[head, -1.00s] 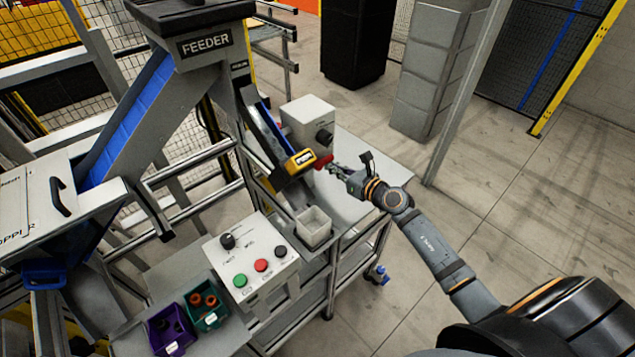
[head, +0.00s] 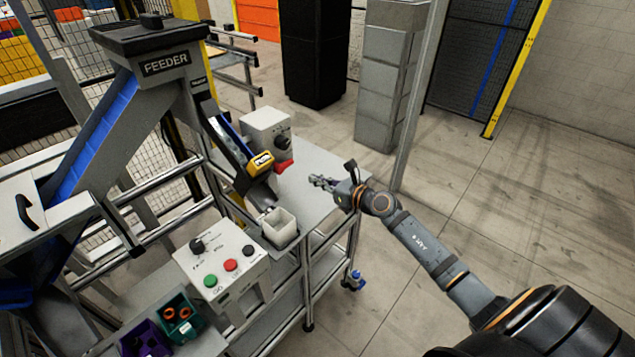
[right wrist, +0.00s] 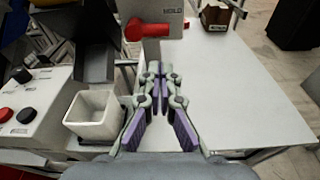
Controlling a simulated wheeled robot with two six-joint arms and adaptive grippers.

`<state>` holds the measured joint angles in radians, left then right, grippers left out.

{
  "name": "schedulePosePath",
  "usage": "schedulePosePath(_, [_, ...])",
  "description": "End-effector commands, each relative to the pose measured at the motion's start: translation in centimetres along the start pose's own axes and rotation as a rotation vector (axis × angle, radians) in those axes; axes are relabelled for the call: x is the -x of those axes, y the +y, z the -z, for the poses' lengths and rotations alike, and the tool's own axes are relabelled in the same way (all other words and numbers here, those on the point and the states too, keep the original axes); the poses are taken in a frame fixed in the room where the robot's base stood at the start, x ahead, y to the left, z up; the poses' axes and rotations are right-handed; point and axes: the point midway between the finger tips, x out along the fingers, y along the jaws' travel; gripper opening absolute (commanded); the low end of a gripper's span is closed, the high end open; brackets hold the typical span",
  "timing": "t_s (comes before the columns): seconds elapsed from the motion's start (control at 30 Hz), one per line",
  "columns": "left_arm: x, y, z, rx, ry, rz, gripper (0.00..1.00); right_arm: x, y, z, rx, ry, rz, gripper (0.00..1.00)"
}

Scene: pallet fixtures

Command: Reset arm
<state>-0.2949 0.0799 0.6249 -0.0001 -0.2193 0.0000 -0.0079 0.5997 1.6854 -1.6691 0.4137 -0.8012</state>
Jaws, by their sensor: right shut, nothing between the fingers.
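My right gripper (head: 318,182) is shut and empty above the grey tabletop (head: 310,170), its arm coming in from the lower right. In the right wrist view its fingers (right wrist: 160,72) are together with nothing between them. The red handle (head: 284,166) by the feeder chute is to the left of the gripper and apart from it; it also shows in the right wrist view (right wrist: 148,28). My left gripper is not in view.
A white square cup (head: 279,226) stands below the chute. A control box (head: 222,262) with a green, a red and a black button is at the front. Purple (head: 146,340) and teal (head: 180,318) bins are at the lower left. Open floor lies right of the table.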

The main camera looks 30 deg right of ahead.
Motion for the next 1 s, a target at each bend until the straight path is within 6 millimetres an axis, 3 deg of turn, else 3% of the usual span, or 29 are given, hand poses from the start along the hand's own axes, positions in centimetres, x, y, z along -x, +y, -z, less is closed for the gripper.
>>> schedulePosePath(0.13, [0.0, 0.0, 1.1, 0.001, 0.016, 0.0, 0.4, 0.0, 0.0, 0.0, 0.0, 0.0, 0.0, 0.0])
schedulePosePath(0.27, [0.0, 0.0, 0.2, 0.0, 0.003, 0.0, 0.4, 0.0, 0.1, 0.0, -0.003, -0.002, 0.0, 0.0])
schedulePosePath(0.37, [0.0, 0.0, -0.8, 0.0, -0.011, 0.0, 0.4, 0.1, 0.7, -1.1, -0.094, -0.069, 0.014, 0.0])
schedulePosePath(0.47, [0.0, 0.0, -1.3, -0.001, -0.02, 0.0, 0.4, 1.4, 1.6, -3.9, -0.399, -0.265, 0.071, 0.0])
schedulePosePath(0.57, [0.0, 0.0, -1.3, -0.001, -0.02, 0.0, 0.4, 4.9, 0.5, -5.2, -0.908, -0.507, 0.202, 0.0])
schedulePosePath(0.67, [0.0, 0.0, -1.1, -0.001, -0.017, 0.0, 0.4, 9.3, -1.1, -1.8, -1.459, -0.684, 0.41, 0.0])
schedulePosePath(0.73, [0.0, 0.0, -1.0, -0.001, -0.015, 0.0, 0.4, 12.1, -0.8, 2.4, -1.797, -0.749, 0.586, 0.0])
schedulePosePath(0.83, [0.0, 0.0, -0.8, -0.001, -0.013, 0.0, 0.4, 15.1, 1.6, 7.7, -2.136, -0.771, 0.822, 0.0])
schedulePosePath(1.0, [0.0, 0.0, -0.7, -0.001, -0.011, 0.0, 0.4, 18.6, 6.7, 13.0, -2.45, -0.726, 1.142, 0.0])
